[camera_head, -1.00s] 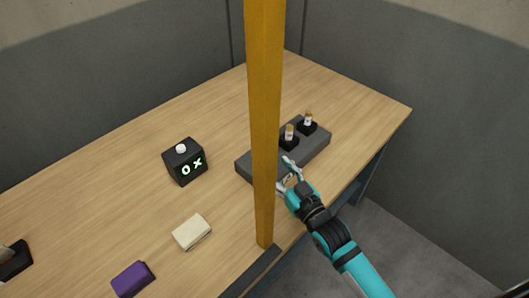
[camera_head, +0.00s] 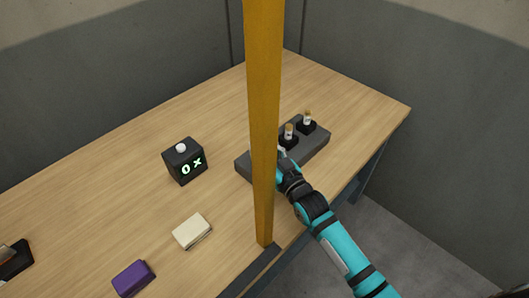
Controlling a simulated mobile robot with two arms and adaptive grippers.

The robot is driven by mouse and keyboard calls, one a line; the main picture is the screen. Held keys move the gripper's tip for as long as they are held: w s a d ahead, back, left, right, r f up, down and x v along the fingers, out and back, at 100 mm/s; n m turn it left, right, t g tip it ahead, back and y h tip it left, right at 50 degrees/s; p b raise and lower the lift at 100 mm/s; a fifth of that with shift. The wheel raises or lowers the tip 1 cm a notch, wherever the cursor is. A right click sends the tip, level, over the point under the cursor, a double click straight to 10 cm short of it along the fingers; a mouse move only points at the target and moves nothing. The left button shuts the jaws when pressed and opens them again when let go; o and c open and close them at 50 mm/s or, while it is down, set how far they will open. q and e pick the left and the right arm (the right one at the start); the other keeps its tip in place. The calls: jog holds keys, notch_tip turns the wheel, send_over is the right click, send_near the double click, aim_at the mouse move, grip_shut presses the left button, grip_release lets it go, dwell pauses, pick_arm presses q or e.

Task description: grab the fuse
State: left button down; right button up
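Two small fuses with white bodies and brown-orange tops stand upright in black sockets on a grey block (camera_head: 318,150). One fuse (camera_head: 289,131) is nearer the yellow post, the other fuse (camera_head: 307,119) is farther back to the right. My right gripper (camera_head: 281,155) is at the block's front side, just right of the post and below the nearer fuse. The post hides most of its fingers, so I cannot tell their opening or whether they touch anything. The block's middle-left part is also hidden behind the post. My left gripper is out of view.
The yellow post (camera_head: 263,110) stands upright at the table's front edge. On the wooden table (camera_head: 110,180) are a black box (camera_head: 184,162) with a green "0 X" display and white button, a cream block (camera_head: 192,231), a purple block (camera_head: 133,279) and a dark item (camera_head: 15,262) at far left.

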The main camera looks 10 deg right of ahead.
grip_shut()
jog(key=shift+f, duration=0.1)
dwell(0.5)
jog(key=shift+w+r, duration=0.15)
jog(key=shift+r, duration=0.45)
notch_tip(320, 180, up, 3)
jog(key=shift+f, duration=0.2)
jog(key=r+v, duration=0.1)
jog(key=v, duration=1.5)
jog(key=shift+r, duration=0.2)
